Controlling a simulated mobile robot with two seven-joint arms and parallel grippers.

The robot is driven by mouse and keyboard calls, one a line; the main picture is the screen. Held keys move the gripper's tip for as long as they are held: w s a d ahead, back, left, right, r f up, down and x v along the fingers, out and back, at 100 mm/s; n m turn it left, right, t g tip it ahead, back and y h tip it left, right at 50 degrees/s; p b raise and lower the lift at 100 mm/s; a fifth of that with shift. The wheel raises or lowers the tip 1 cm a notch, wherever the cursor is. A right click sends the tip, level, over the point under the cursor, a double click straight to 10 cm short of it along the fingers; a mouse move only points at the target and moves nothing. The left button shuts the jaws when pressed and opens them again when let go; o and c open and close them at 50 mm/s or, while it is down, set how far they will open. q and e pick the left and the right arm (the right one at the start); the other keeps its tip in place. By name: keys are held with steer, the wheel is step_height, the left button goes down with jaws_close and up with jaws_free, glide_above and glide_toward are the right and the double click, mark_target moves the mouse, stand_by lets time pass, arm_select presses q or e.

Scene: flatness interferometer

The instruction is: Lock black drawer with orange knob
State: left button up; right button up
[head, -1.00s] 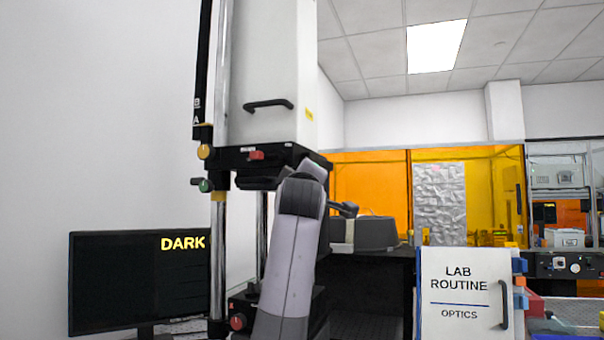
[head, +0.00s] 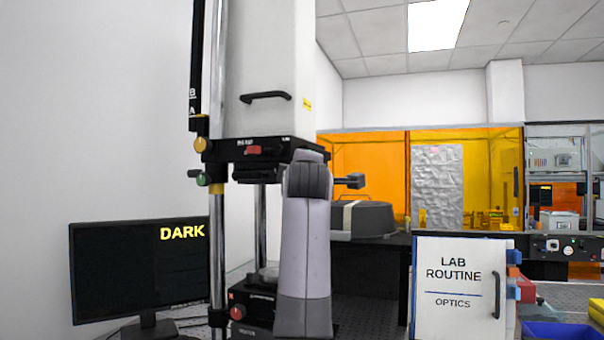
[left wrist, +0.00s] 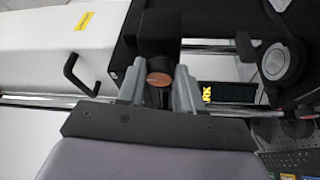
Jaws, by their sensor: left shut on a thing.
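My left arm rises in front of the interferometer in the head view and hides its own gripper there. In the left wrist view my left gripper (left wrist: 159,88) has its fingers on either side of a round orange-brown knob (left wrist: 158,79), shut on it. The knob sits at a black block (left wrist: 159,32). In the head view a black drawer-like part (head: 254,173) is under the black plate (head: 222,153) below the white housing; its right side and the gripped knob are hidden by my arm. Whether it is locked cannot be told. My right gripper is not in view.
An amber knob (head: 201,145) and a green knob (head: 202,178) sit by the chrome column (head: 216,265). A monitor (head: 138,275) reading DARK stands left.

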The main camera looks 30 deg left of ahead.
arm_select(q)
steer(key=o, duration=1)
steer(key=shift+a, duration=0.1)
steer(key=shift+o, duration=0.2)
steer(key=b+v, duration=0.2)
steer(key=v, duration=0.5)
steer(key=shift+b, duration=0.3)
steer(key=shift+s, duration=0.1)
